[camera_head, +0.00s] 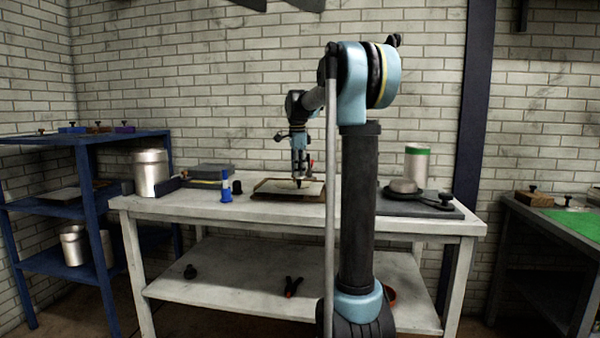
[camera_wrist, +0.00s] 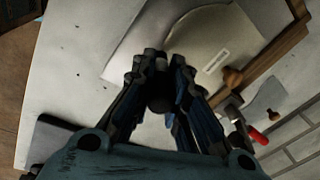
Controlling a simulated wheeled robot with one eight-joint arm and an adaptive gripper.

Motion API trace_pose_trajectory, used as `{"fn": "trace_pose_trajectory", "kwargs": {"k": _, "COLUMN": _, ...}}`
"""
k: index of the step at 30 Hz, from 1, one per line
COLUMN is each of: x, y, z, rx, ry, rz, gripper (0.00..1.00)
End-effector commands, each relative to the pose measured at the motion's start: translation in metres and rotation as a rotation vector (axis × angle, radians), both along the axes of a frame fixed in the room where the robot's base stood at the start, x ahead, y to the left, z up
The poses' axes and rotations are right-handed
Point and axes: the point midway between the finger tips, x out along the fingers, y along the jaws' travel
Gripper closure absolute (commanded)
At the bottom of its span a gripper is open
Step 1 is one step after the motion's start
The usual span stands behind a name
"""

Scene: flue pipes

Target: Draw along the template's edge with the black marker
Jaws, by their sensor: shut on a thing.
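My gripper (camera_head: 299,176) is over the board in the middle of the workbench, pointing down. In the wrist view my gripper (camera_wrist: 160,85) is shut on the black marker (camera_wrist: 160,103), which shows nearly end-on. The marker's lower end (camera_head: 299,184) is just above or on the pale sheet; I cannot tell whether it touches. The template (camera_wrist: 210,38) is a beige plate with a curved edge and a small white label, lying on a pale sheet (camera_wrist: 128,58). The marker is near the template's curved edge, on its near side.
A wood-edged board (camera_head: 262,195) bears the sheet. A wooden bar (camera_wrist: 268,62) with a knob (camera_wrist: 233,77) and a red-handled clamp (camera_wrist: 258,136) lie beside the template. A blue upright object (camera_head: 226,188) and a metal can (camera_head: 151,173) stand left; a green-banded cylinder (camera_head: 416,165) stands right.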

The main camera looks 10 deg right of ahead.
Motion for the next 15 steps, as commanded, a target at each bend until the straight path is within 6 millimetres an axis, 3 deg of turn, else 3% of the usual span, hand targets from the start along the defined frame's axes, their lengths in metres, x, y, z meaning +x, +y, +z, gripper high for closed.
{"fn": "trace_pose_trajectory", "kwargs": {"k": 15, "x": -0.002, "y": 0.012, "z": 0.000, "rx": 0.000, "ry": 0.000, "rz": 0.001, "gripper": 1.00}}
